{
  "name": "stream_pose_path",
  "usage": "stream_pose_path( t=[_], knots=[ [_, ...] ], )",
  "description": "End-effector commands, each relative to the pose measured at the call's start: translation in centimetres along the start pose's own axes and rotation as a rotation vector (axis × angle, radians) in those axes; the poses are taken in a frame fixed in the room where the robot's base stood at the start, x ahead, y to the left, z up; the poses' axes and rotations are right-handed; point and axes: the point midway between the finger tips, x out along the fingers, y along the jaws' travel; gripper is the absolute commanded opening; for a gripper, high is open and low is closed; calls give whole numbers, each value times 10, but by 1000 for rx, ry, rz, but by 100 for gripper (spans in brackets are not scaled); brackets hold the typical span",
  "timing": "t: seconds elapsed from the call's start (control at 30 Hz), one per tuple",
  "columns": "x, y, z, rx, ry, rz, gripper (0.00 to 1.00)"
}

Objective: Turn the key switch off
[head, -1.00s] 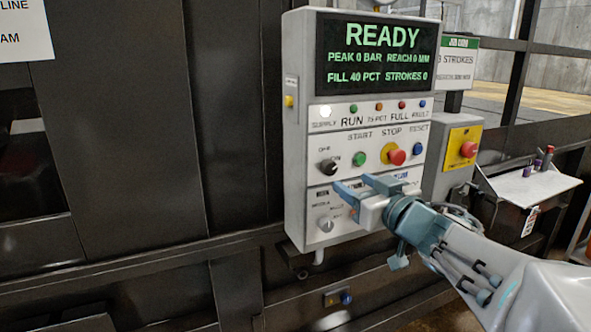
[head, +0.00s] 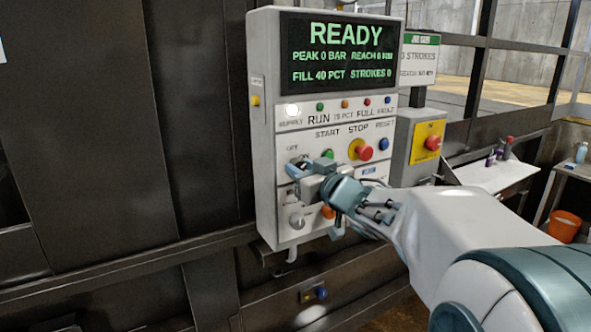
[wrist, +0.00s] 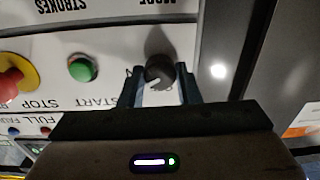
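The key switch is a dark round knob (wrist: 160,72) with a pale mark on its face, on the white control panel (head: 264,190). In the head view, my gripper covers most of it, below the OFF label. My gripper (wrist: 160,90) is open, with one blue finger on each side of the knob in the wrist view. A narrow gap seems to show beside the knob, so I cannot tell if the fingers touch it. My gripper also shows in the head view (head: 309,165), in front of the panel's left part. The wrist view is upside down.
The green start button (wrist: 82,68) and red stop button (wrist: 10,84) sit close beside the knob. The display (head: 343,52) reads READY and the white supply lamp (head: 292,110) is lit. A grey knob (head: 297,221) is below. A yellow box with a red button (head: 432,143) is at right.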

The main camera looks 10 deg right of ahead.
Motion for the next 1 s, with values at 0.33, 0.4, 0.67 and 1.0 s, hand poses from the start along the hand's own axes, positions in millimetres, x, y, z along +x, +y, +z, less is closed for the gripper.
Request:
stream_pose_path(
  t=[0.33, 0.4, 0.67, 1.0],
  knots=[
    [0, -2, 1, -15, 0, -3, 8],
    [0, -2, 1, -33, -1, -3, 8],
    [0, -2, 2, -178, -4, -4, 8],
    [0, -2, 3, -492, -11, -4, 8]
  ],
)
